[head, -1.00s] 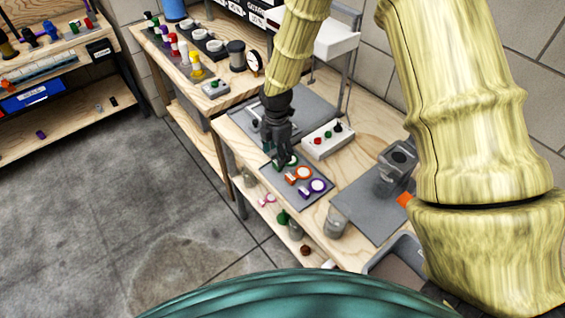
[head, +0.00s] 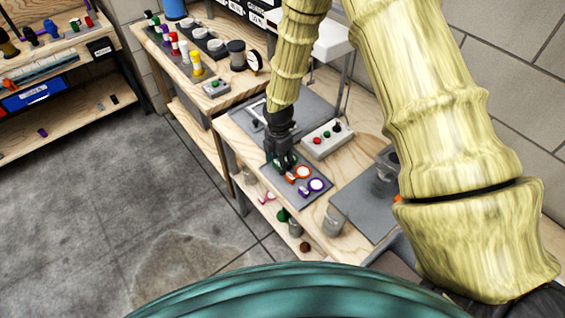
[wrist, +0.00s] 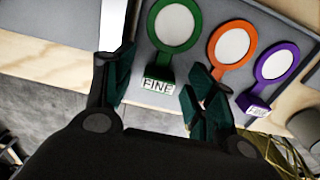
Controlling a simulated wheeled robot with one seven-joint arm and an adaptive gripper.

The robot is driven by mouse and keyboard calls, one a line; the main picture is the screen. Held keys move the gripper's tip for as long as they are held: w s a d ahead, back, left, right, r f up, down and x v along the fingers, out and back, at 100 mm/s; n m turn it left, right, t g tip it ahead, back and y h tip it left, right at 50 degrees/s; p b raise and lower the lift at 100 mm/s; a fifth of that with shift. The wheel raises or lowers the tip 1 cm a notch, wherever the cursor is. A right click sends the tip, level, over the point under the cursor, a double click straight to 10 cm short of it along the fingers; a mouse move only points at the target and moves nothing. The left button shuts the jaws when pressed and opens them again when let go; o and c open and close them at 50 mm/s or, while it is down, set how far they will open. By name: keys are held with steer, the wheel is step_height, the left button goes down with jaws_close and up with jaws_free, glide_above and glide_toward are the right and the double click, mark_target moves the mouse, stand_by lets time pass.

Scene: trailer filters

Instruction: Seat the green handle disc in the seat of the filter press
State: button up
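The green handle disc (wrist: 174,25) lies on a grey mat in the wrist view, a white round face in a green ring, with a short handle labelled "FINE". My gripper (wrist: 160,88) is open, with one dark green finger on each side of that handle and a gap to it. In the head view my gripper (head: 281,166) is low over the mat and hides most of the green disc. A grey device (head: 384,178) on the right-hand grey mat may be the filter press; my arm partly covers it and I cannot make out its seat.
An orange handle disc (wrist: 233,45) and a purple one (wrist: 277,62) lie close to the right of the green one. A control box (head: 327,138) with coloured buttons stands behind them.

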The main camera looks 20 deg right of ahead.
steer(key=c, duration=0.7)
steer(key=shift+r, duration=0.1)
